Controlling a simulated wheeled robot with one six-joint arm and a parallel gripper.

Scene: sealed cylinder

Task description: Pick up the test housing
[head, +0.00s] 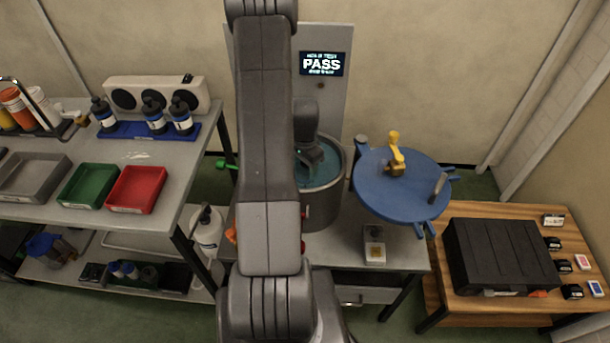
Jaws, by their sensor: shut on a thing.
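My gripper (312,172) reaches down into the open grey cylindrical tank (322,210), at the teal water inside it. My arm passes in front and covers the tank's left part. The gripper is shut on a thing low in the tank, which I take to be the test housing. The housing itself is hidden by the gripper, the arm and the water, so its shape and tilt cannot be told. A screen (322,63) on the panel behind the tank reads PASS.
The round blue lid (385,190) with a yellow handle (396,150) is right of the tank. A small device (374,246) sits on the bench before it. A black case (498,255) lies on the wooden table. Red (136,188) and green (89,186) trays are on the left shelf.

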